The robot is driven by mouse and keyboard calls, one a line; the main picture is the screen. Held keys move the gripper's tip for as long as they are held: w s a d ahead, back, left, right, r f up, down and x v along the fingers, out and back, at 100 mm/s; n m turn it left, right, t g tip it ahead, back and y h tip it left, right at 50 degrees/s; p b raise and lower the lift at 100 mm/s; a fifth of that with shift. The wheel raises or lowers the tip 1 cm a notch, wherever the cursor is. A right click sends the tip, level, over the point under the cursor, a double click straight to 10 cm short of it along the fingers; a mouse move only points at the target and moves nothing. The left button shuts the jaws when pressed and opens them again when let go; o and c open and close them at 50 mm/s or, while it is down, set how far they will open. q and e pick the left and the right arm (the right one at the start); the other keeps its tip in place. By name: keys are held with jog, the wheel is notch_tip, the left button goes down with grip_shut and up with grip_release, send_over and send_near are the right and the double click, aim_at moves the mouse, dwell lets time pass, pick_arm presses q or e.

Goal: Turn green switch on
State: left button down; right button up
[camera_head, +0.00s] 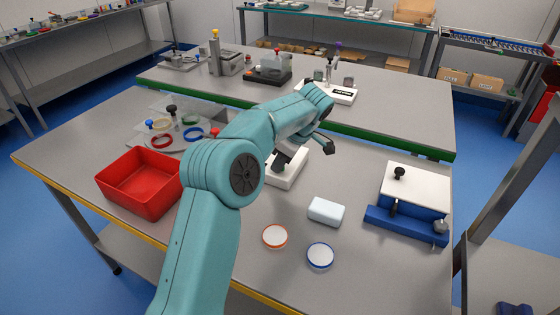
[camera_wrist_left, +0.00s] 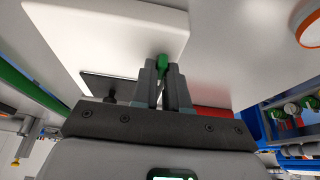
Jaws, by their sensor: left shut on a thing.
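My left gripper (camera_wrist_left: 164,85) is shut on the green switch (camera_wrist_left: 162,62), whose rounded green handle shows between the two grey fingers in the left wrist view. A white panel (camera_wrist_left: 100,30) lies beside the handle, with a dark plate (camera_wrist_left: 110,87) partly hidden by the fingers. In the head view a white box (camera_head: 292,176) stands mid-table, with my left gripper (camera_head: 281,160) at its top, and my teal arm hides much of both. The green handle cannot be made out in the head view. I cannot tell the switch's position. My right gripper is not in view.
A red bin (camera_head: 140,185) and coloured rings (camera_head: 160,141) lie to the left. A pale block (camera_head: 326,211), an orange-rimmed disc (camera_head: 275,236) and a blue-rimmed disc (camera_head: 320,256) lie in front. A white-and-blue fixture (camera_head: 418,185) stands right. The front right tabletop is clear.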

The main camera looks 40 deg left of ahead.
pick_arm(q)
jog(key=shift+w+r, duration=0.1)
jog(key=c, duration=1.2)
grip_release()
jog(key=p+v, duration=0.5)
jog(key=v, duration=1.1)
jog(key=shift+d+r, duration=0.1)
jog(key=shift+d, duration=0.05)
